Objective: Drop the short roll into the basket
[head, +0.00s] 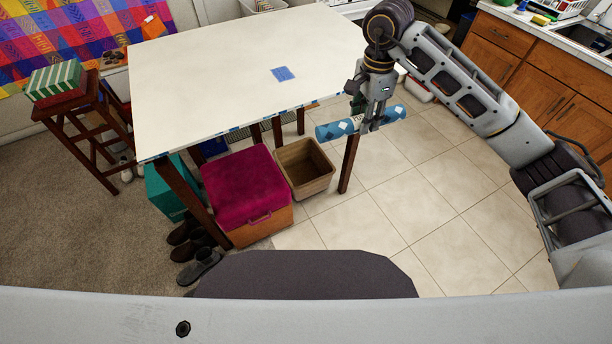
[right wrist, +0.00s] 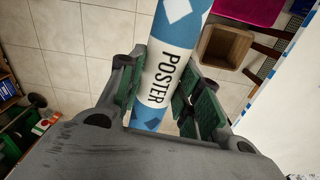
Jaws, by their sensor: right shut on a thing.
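My right gripper (head: 372,116) is shut on a short blue and white roll (head: 336,129), held in the air just off the right front corner of the white table. In the right wrist view the roll (right wrist: 165,70) reads "POSTER" and lies between the green finger pads of the gripper (right wrist: 165,105). The tan, open basket (head: 304,184) stands on the tile floor by the table's front right leg, lower and to the left of the roll. It also shows in the right wrist view (right wrist: 247,70), apart from the roll. My left gripper is not in view.
The white table (head: 225,60) has a blue patch (head: 283,74) on top. A magenta-lidded orange box (head: 262,217) stands left of the basket, with a teal box (head: 165,190) and dark shoes (head: 201,264) beyond. Tile floor (head: 420,200) at right is clear.

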